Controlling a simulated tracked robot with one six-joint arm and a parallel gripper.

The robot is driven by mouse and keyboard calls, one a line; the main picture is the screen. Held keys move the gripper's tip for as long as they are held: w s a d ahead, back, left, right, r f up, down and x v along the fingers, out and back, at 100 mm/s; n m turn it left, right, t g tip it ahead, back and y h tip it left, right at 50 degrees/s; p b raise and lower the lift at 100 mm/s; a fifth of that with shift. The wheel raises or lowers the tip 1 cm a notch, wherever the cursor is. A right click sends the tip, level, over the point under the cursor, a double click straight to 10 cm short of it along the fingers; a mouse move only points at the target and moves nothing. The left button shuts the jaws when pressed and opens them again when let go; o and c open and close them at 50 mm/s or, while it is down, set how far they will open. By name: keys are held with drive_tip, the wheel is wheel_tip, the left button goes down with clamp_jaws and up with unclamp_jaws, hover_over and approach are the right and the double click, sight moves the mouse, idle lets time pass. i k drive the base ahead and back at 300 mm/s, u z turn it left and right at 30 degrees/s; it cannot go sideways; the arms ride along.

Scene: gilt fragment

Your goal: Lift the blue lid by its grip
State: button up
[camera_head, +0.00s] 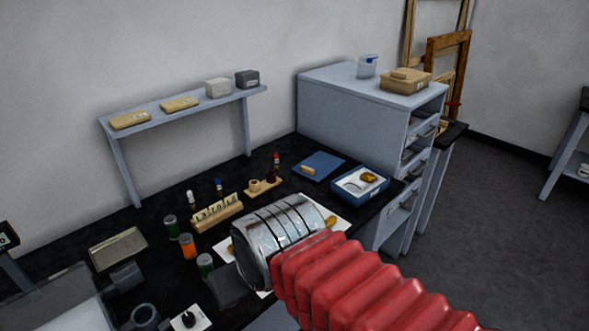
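The blue lid (320,165) lies flat on the black bench near the grey drawer cabinet. Its grip (307,171) looks like a small tan block at the lid's near left side. Just right of the lid sits an open blue box (360,186) with a white lining and a golden-brown fragment (369,177). My arm, with a red ribbed sleeve and a shiny metal cylinder at its end, reaches in from the lower right. That end is in front of the lid and apart from it in the picture. My gripper's fingers cannot be made out; the metal end may hide them.
A white sheet (341,228) lies partly under my arm in view. Several small jars, a numbered wooden rack (217,212) and a small wooden stand (264,187) occupy the bench left of the lid. The grey cabinet (355,100) rises behind the lid and box.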

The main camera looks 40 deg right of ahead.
sight(320, 164)
drive_tip(key=u, duration=2.7)
drive_tip(key=k, duration=1.65)
drive_tip(key=z, duration=0.5)
